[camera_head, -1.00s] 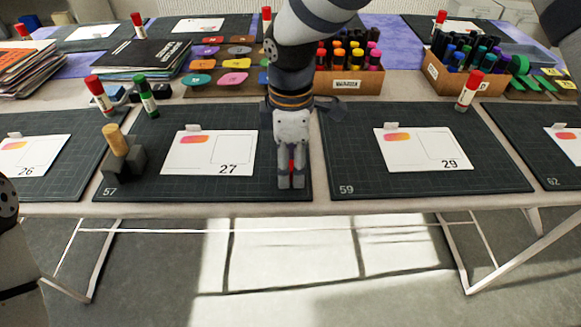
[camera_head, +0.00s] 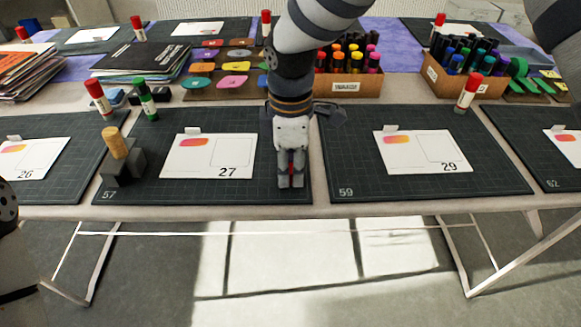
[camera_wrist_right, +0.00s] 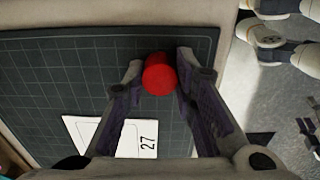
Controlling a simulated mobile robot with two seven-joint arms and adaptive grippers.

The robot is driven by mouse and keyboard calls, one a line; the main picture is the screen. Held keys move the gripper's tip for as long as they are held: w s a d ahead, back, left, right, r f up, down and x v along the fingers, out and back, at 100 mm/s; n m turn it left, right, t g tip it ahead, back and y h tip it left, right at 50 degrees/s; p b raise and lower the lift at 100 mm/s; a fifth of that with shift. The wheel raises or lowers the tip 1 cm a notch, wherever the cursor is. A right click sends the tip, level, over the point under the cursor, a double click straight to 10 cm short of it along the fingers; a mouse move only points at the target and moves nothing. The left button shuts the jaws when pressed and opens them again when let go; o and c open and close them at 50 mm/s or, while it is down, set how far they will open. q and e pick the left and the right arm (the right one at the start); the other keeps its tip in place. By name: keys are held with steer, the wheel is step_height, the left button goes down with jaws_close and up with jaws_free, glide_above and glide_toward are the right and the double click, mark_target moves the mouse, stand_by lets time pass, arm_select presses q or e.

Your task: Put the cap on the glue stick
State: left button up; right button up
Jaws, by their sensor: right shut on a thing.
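My right gripper (camera_head: 290,181) is shut on a red cap (camera_wrist_right: 158,74), over the right edge of the mat numbered 57. The wrist view shows the cap between the two fingertips. In the head view only a little red shows behind the fingers, and whether anything is beneath the cap is hidden. A tan cylinder (camera_head: 115,142) leans in a dark grey holder (camera_head: 127,168) at the left of the same mat. It has no coloured cap, but I cannot tell whether it is the glue stick. My left gripper is not in view.
A card marked 27 (camera_head: 208,157) lies left of my right gripper. Behind the mat stand a red-capped stick (camera_head: 98,97) and a green-capped stick (camera_head: 146,99). A marker box (camera_head: 345,86) is behind my right arm. The mat numbered 59 (camera_head: 430,186) has free room.

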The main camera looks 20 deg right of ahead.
mark_target(290, 169)
steer(key=shift+w+r, duration=0.1)
steer(key=shift+r, duration=0.3)
steer(key=r, duration=0.3)
steer(key=shift+s+a, duration=0.1)
steer(key=shift+s, duration=0.1)
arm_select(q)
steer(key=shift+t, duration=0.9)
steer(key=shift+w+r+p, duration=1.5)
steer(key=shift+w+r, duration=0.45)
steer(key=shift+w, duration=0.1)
arm_select(e)
steer(key=s+a+r, duration=0.3)
steer(key=s+r, duration=0.6)
steer(key=s, duration=0.4)
steer(key=shift+a, duration=0.4)
steer(key=shift+s, duration=0.1)
